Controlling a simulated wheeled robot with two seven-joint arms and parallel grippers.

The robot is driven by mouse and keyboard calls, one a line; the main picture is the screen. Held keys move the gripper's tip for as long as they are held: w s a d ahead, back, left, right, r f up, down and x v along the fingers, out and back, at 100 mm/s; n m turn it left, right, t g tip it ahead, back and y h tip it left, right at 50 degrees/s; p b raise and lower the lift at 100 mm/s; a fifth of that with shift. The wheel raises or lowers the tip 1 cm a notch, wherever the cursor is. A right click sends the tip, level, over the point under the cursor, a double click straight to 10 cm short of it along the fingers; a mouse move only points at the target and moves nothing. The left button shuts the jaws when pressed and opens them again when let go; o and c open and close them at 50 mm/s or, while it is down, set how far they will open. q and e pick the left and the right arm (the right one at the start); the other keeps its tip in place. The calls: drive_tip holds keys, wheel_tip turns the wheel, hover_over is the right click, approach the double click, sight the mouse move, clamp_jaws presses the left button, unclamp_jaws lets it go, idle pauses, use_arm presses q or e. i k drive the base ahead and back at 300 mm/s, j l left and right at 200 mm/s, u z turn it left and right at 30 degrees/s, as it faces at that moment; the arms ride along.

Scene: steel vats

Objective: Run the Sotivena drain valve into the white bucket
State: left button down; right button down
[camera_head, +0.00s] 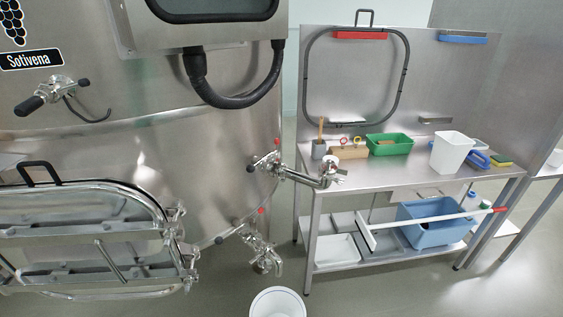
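The steel vat (205,145) fills the left side and bears the label Sotivena (32,59). A low valve (262,252) with a downward outlet sits at the vat's lower right and looks like the drain valve. A second valve (300,176) with a longer spout sticks out higher up, over to the right. Red tips show near both valves. A white bucket (278,303) is on the floor below the low valve, cut off by the bottom edge. No flow of liquid is visible. Neither of my grippers is in view.
A steel table (400,172) at the right holds a green bin (389,144) and a white container (451,151). Its lower shelf holds a blue crate (435,233) and a red-ended squeegee (430,219). A hatch (85,235) juts from the vat at lower left. Floor shows between vat and table.

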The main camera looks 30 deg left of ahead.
sight(219, 240)
drive_tip(key=u, duration=1.35)
